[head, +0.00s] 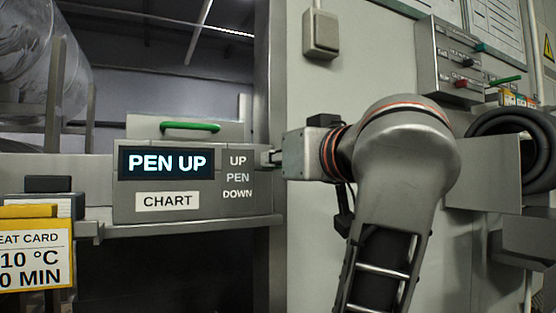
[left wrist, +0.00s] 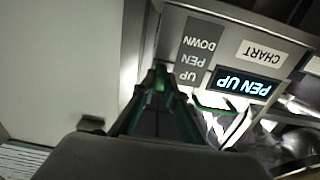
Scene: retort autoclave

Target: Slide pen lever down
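The chart recorder (head: 125,205) stands on a ledge in the head view. Its display (head: 166,163) reads PEN UP. The UP / PEN / DOWN label plate (head: 237,177) is at its right end. My left gripper (head: 268,158) is just right of that plate, level with the word UP. In the left wrist view the recorder appears upside down, and the gripper's fingers (left wrist: 161,82) converge beside the label plate (left wrist: 197,60). A small green patch shows at the fingertips; I cannot tell whether it is the pen lever. No lever is clearly visible. My right gripper is not in view.
A green handle (head: 190,126) is on top of the recorder. A yellow-framed heat card (head: 35,255) stands at the lower left. A pale wall panel (head: 310,240) lies right of the recorder. A switch box (head: 457,62) and a dark coiled hose (head: 510,120) are at the right.

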